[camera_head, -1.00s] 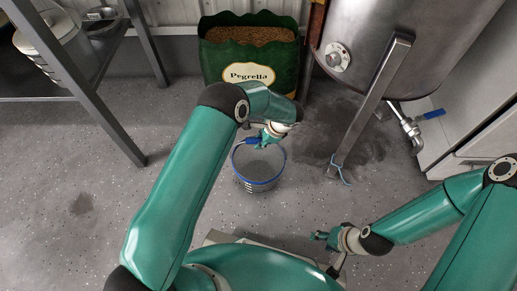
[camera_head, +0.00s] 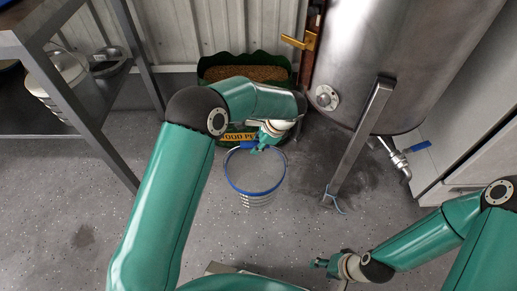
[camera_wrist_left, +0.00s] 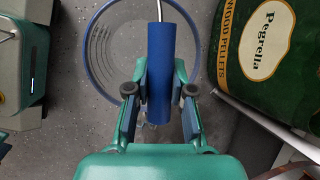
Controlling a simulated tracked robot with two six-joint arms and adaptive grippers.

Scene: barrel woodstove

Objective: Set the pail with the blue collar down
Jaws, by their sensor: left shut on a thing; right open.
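The pail with the blue collar (camera_head: 256,186) is a light metal bucket with a blue rim, in the middle of the head view before the pellet bag. Its blue handle grip (camera_wrist_left: 160,75) stands between the fingers of my left gripper (camera_wrist_left: 159,92), which is shut on it. In the head view my left gripper (camera_head: 266,138) is above the pail's rear rim. The pail appears upright and looks empty; whether its base touches the floor cannot be told. My right gripper (camera_head: 318,263) is open and empty, low and to the right of the pail.
A green wood pellet bag (camera_head: 213,72) stands right behind the pail. A steel tank (camera_head: 400,60) with a slanted leg (camera_head: 358,145) is at the right. A dark shelf (camera_head: 105,95) with another pail (camera_head: 52,72) is at the left. Grey floor (camera_head: 215,220) around the pail is clear.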

